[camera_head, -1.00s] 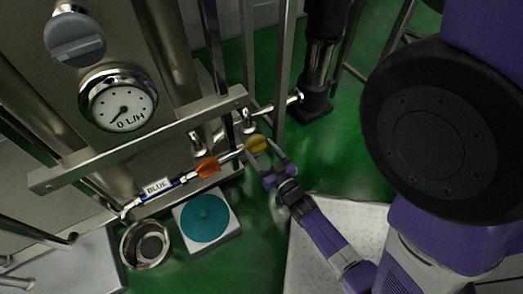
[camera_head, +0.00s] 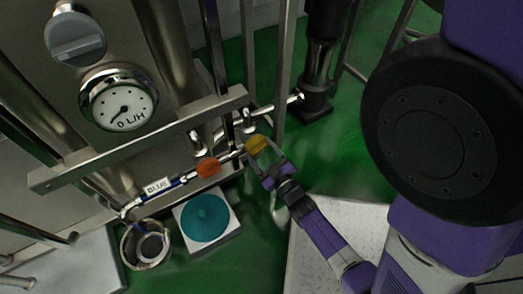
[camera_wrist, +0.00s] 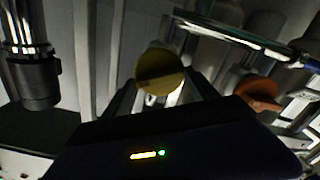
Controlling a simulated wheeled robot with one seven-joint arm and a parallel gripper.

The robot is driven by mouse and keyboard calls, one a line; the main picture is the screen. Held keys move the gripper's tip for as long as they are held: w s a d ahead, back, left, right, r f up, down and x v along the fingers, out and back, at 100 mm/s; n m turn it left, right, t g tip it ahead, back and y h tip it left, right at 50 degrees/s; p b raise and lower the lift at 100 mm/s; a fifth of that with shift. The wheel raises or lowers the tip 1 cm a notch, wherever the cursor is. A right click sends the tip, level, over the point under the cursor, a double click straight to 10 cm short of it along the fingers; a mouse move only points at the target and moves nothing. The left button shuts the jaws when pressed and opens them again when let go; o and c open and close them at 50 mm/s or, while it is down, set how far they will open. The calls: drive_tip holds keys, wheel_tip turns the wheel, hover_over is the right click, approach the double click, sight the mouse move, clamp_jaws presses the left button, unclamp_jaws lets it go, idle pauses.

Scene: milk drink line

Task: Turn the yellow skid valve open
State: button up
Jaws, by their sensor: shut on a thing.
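The yellow skid valve (camera_head: 257,145) has a rounded yellow handle at the right end of the low pipe run on the skid. In the wrist view the yellow handle (camera_wrist: 160,71) faces me between my fingers, with a darker ridge across it slightly tilted. My gripper (camera_head: 265,157) reaches it from the lower right and is shut on the handle. The fingertips are partly hidden, so the exact contact does not show clearly.
A dial (camera_head: 118,104) reads near 0 L/H.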

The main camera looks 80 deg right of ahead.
drive_tip(key=n, duration=0.6)
drive_tip(key=shift+a+f+b, duration=0.1)
drive_tip(key=shift+f+b, duration=0.05)
drive_tip(key=shift+b, duration=0.25)
drive_tip(key=n+b, duration=0.1)
drive_tip(key=n, duration=0.5)
drive_tip(key=shift+f, duration=0.1)
drive_tip(key=shift+n, duration=0.4)
drive_tip(key=o, duration=1.2)
drive_tip(key=shift+w, duration=0.1)
drive_tip(key=shift+o, duration=0.2)
drive_tip(key=p+v, duration=0.1)
drive_tip(key=v, duration=0.7)
